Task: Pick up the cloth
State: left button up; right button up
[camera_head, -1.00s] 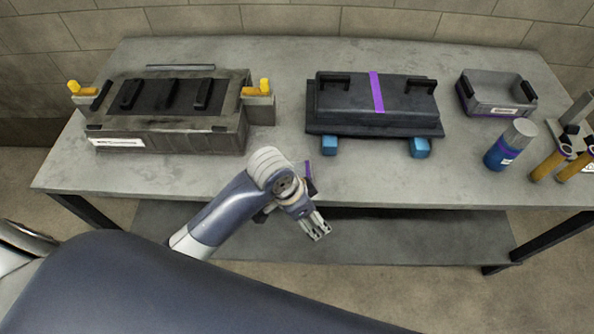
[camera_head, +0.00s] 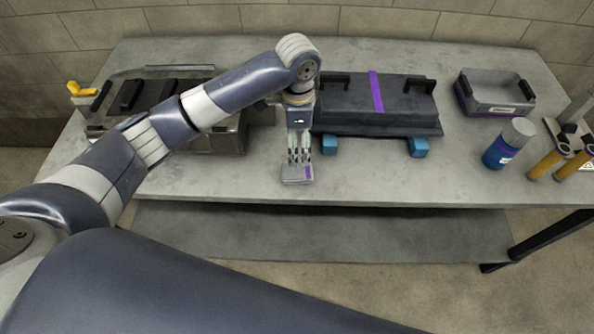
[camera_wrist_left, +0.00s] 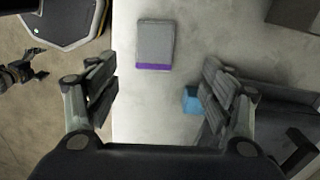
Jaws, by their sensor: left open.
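The cloth (camera_head: 296,174) is a small grey folded rectangle with a purple strip along one end. It lies flat near the front edge of the workbench. In the left wrist view the cloth (camera_wrist_left: 155,42) lies between the lines of the two fingers, ahead of them and apart from them. My left gripper (camera_head: 299,158) points down over the cloth in the head view. In the wrist view its fingers (camera_wrist_left: 160,85) are spread wide with nothing between them.
A dark box with a purple strap (camera_head: 350,105) rests on blue blocks (camera_head: 418,147) right of the gripper. A grey engine block (camera_head: 215,140) is at left, partly behind my arm. A blue can (camera_head: 503,150) and a grey tray (camera_head: 497,92) stand at right.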

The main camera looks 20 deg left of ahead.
pick_arm(q)
send_over(297, 170)
jog(key=f, duration=0.4)
jog(key=shift+w+f+p, duration=0.3)
jog(key=shift+w, duration=0.1)
jog(key=f, duration=0.1)
jog(key=f+p, duration=0.1)
jog(key=f, duration=0.1)
jog(key=s+f, duration=0.1)
jog(key=f, duration=0.1)
jog(key=shift+p, duration=0.3)
jog(key=shift+w+f, duration=0.15)
jog(key=c, duration=1.2)
